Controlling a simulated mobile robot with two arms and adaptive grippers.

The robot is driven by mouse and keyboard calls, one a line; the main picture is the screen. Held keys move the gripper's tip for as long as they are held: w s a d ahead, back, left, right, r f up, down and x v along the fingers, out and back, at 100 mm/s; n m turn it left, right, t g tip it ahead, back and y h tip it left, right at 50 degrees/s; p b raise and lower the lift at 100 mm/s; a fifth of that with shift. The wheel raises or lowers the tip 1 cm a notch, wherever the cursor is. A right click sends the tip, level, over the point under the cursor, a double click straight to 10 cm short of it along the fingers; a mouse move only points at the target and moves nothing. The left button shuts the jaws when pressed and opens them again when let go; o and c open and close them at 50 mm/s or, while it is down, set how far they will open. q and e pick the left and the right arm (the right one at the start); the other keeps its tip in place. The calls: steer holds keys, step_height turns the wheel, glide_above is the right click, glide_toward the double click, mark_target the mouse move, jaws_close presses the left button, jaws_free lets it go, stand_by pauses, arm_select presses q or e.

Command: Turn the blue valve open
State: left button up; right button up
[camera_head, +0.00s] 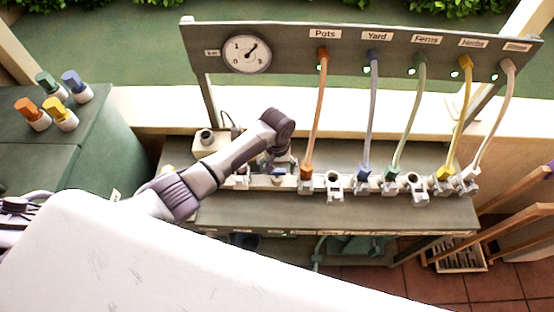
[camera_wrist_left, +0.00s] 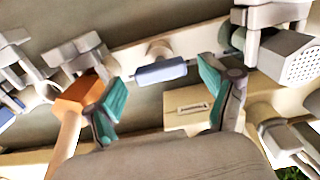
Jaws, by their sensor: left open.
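The blue valve (camera_wrist_left: 160,71) has a bar-shaped handle on a pale stem, mounted on a cream rail, in the left wrist view. In the head view only a small bit of blue handle (camera_head: 278,173) shows under my wrist. My left gripper (camera_wrist_left: 161,80) is open, its teal fingertips apart on either side of the handle, with a gap on each side. I cannot tell how close the fingertips are in depth. In the head view my left gripper (camera_head: 281,160) points down at the rail, mostly hidden by the wrist. My right gripper is in neither view.
An orange hose connector (camera_wrist_left: 82,95) stands close beside the left finger. A panel with a gauge (camera_head: 246,53) and several labelled hoses stands behind the bench (camera_head: 330,214). Colored fittings (camera_head: 61,115) sit on the green cabinet at left. Wooden rails (camera_head: 510,225) are at right.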

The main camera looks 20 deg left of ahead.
mark_target(277, 170)
arm_select(q)
step_height(277, 170, up, 12)
steer(key=shift+f, duration=0.25)
stand_by(0.5)
